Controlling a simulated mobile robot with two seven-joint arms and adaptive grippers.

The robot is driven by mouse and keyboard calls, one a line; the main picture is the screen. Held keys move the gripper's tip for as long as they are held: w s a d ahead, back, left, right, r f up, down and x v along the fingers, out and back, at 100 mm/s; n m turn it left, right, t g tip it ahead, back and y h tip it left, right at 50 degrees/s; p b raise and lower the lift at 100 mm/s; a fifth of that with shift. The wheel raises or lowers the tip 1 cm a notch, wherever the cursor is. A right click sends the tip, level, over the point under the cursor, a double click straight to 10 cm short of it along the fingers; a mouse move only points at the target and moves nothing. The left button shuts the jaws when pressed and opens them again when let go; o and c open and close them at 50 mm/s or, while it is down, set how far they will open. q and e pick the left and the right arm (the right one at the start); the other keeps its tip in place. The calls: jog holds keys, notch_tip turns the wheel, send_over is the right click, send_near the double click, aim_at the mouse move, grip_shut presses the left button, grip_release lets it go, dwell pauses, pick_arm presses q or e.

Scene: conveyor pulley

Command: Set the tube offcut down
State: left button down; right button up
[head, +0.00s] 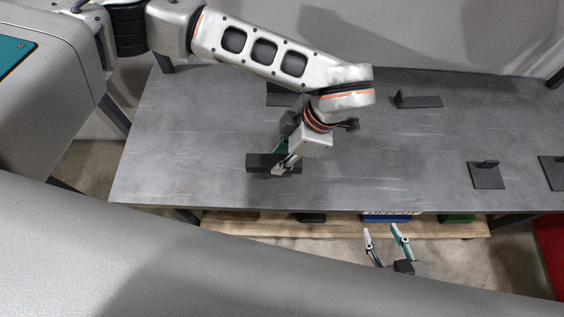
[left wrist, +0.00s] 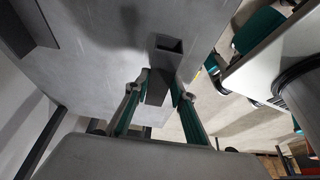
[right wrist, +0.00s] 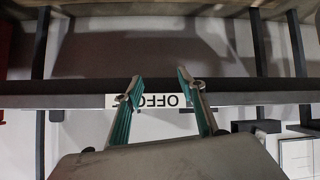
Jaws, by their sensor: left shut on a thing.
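The tube offcut (head: 259,163) is a short dark grey square tube. It lies crosswise over the front left part of the grey metal table. My left gripper (head: 283,166) is shut on it, toward its right end. In the left wrist view the open hollow end of the tube (left wrist: 169,47) shows between the fingers (left wrist: 161,88). I cannot tell whether the tube touches the tabletop. My right gripper (head: 387,236) is open and empty, in front of the table's front edge. The right wrist view also shows its fingers apart (right wrist: 158,85).
The table (head: 200,120) has wide bare areas. Dark angle brackets (head: 420,102) (head: 487,176) stand at the back and right. A white label reading "OFFCUT" (right wrist: 158,101) is on the front edge. A wooden shelf (head: 345,230) with blue and green items lies below.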

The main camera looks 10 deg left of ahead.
pick_arm(q)
jog(key=shift+f, duration=0.2)
notch_tip(320, 180, down, 4)
jog(key=shift+f+b, duration=0.2)
jog(key=shift+b, duration=0.4)
jog(key=shift+r, duration=0.1)
jog(key=c, duration=1.7)
grip_release()
pick_arm(e)
jog(key=shift+w+r, duration=0.1)
jog(key=shift+w, duration=0.1)
pick_arm(q)
jog(key=shift+d+r, duration=0.1)
jog(key=shift+r, duration=0.15)
jog(key=p+v, duration=0.2)
jog(key=v, duration=0.9)
jog(key=shift+d+r, duration=0.15)
jog(key=shift+r, duration=0.1)
pick_arm(e)
jog(key=shift+s+d, duration=0.2)
jog(key=shift+d, duration=0.2)
